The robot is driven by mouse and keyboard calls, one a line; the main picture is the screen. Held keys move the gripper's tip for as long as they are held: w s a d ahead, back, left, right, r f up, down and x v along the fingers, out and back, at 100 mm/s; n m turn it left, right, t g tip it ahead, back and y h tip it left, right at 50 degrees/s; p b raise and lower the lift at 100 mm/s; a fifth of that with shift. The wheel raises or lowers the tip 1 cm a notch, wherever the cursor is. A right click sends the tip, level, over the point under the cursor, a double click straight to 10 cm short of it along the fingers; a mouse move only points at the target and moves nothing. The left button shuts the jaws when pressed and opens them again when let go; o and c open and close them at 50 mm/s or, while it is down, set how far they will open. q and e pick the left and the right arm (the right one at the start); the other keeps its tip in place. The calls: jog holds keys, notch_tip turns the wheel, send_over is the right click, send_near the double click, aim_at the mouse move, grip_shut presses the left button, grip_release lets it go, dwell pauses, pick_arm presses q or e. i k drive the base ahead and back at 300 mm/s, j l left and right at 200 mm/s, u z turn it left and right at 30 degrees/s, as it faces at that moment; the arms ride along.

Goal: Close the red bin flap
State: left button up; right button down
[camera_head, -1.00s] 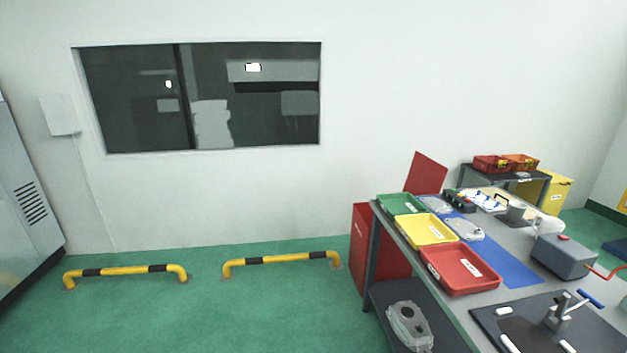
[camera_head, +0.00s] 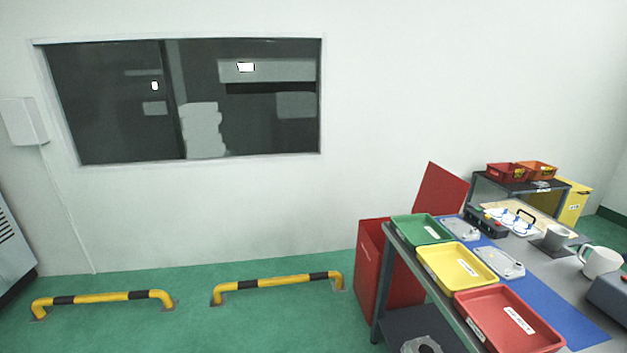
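The red bin (camera_head: 372,268) stands on the green floor behind the left end of the workbench, partly hidden by the bench leg and the trays. Its red flap (camera_head: 438,190) stands up, tilted back toward the wall, so the bin is open. Neither of my grippers shows in the head view.
The workbench (camera_head: 556,277) fills the lower right, with green (camera_head: 405,224), yellow (camera_head: 428,257) and red (camera_head: 474,306) trays along its near edge. Yellow-black floor barriers (camera_head: 262,284) stand by the wall. The green floor (camera_head: 230,325) in front of them is clear.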

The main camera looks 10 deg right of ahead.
aim_at(441, 192)
jog(key=i, duration=1.55)
jog(key=i+j+z, duration=0.15)
jog(key=i+z, duration=0.15)
jog(key=i, duration=0.5)
jog(key=i+j+z, duration=0.1)
jog(key=i+z, duration=0.25)
jog(key=i+j+z, duration=0.2)
jog(key=i+z, duration=0.15)
jog(key=i+j+z, duration=0.35)
jog(key=i, duration=0.15)
